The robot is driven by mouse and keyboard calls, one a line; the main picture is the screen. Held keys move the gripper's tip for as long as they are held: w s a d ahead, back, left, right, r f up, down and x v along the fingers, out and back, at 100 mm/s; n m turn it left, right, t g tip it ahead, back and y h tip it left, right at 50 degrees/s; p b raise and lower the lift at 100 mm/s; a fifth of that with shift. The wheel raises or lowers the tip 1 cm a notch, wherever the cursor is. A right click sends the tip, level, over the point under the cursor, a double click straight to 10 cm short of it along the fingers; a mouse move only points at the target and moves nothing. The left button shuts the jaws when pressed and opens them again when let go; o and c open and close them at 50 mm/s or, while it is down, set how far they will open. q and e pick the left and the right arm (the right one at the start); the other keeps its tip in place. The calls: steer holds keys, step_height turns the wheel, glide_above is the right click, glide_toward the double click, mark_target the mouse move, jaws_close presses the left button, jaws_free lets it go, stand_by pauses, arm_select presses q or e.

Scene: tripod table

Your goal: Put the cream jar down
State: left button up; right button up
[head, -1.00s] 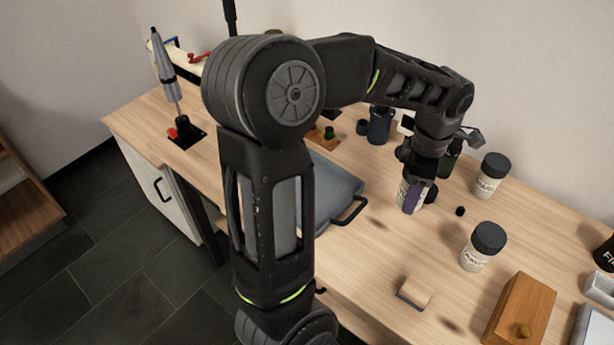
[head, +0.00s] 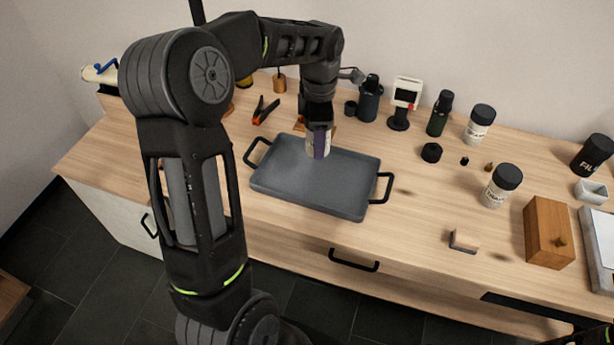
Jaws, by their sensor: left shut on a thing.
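The cream jar (head: 318,146), pale with a purple label, is in my left gripper (head: 318,128), which points down and is shut on it. The gripper hides the jar's top. The jar is upright, in front of the back part of the grey tray (head: 300,188) in the head view. I cannot tell whether its base touches the tray. My right gripper does not show.
The tray has black handles at both ends and is otherwise bare. Two dark-lidded jars (head: 479,125) (head: 501,186) and a wooden box (head: 549,232) stand to the right. A dark bottle (head: 369,100) and a small white device (head: 406,95) stand behind.

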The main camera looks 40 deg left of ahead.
arm_select(q)
steer(key=shift+w, duration=0.1)
glide_above(317, 177)
steer(key=shift+f+p, duration=0.4)
steer(key=shift+f, duration=2.75)
step_height(317, 177, down, 3)
steer(key=shift+p, duration=0.3)
steer(key=shift+f, duration=0.35)
steer(key=shift+f, duration=0.2)
steer(key=o, duration=1.4)
